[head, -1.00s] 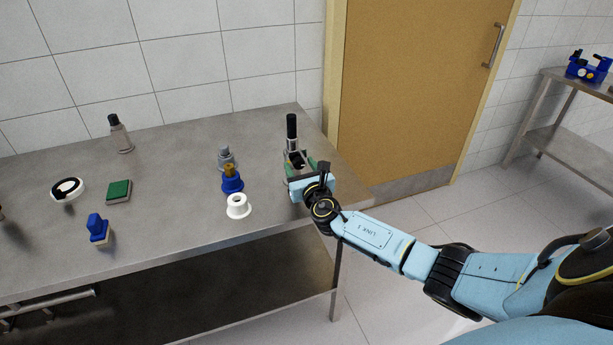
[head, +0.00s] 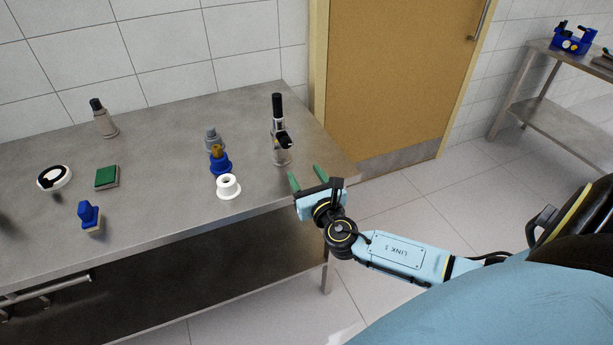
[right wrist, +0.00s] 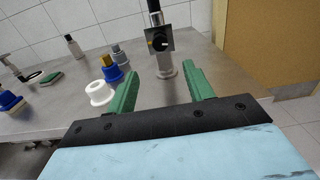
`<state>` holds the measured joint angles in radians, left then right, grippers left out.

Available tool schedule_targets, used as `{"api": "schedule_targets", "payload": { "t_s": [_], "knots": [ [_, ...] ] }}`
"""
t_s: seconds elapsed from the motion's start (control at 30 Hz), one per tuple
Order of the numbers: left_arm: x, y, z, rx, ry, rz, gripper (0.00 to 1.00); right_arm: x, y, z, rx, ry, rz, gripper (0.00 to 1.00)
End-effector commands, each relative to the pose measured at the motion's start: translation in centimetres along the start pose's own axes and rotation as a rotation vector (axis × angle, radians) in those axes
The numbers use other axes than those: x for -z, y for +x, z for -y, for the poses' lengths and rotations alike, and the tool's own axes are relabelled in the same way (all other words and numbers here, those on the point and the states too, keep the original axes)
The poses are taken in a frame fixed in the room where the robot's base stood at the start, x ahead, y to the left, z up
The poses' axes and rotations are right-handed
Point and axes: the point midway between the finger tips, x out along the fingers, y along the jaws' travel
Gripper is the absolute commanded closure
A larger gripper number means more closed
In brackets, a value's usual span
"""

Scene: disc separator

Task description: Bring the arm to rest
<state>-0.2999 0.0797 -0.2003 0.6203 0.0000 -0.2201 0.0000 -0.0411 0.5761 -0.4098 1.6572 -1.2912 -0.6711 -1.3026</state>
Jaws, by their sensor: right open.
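My right gripper (head: 307,179) is at the front right edge of the steel table (head: 150,150). Its two green fingers are spread apart with nothing between them, and it also shows open in the right wrist view (right wrist: 160,90). A metal stand with a black upright handle (head: 279,130) is on the table beyond the fingers, apart from them. It also shows in the right wrist view (right wrist: 163,55), ahead of the fingers. My left gripper is not in view.
Near the stand are a white flanged ring (head: 228,187), a blue part with a brass top (head: 220,162) and a grey fitting (head: 212,140). Farther left are a bottle (head: 104,120), a green-topped block (head: 107,177), a blue-handled stamp (head: 89,216) and a black-and-white disc (head: 54,177). A door (head: 395,80) stands behind.

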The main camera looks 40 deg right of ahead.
Motion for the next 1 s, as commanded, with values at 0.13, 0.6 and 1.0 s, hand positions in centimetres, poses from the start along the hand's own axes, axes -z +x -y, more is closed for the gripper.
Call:
{"api": "schedule_targets", "payload": {
  "t_s": [0.13, 0.6, 1.0],
  "knots": [
    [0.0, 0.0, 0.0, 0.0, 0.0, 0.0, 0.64, 0.0, 0.0, 0.0, 0.0, 0.0, 0.0, 0.48],
    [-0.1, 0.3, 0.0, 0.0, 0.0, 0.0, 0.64, 5.7, -0.9, 1.0, 0.043, 0.157, -0.138, 0.48],
    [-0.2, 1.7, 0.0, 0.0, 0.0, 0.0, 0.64, 31.5, -15.4, 3.8, 0.57, 1.082, -0.681, 0.48]
  ]
}}
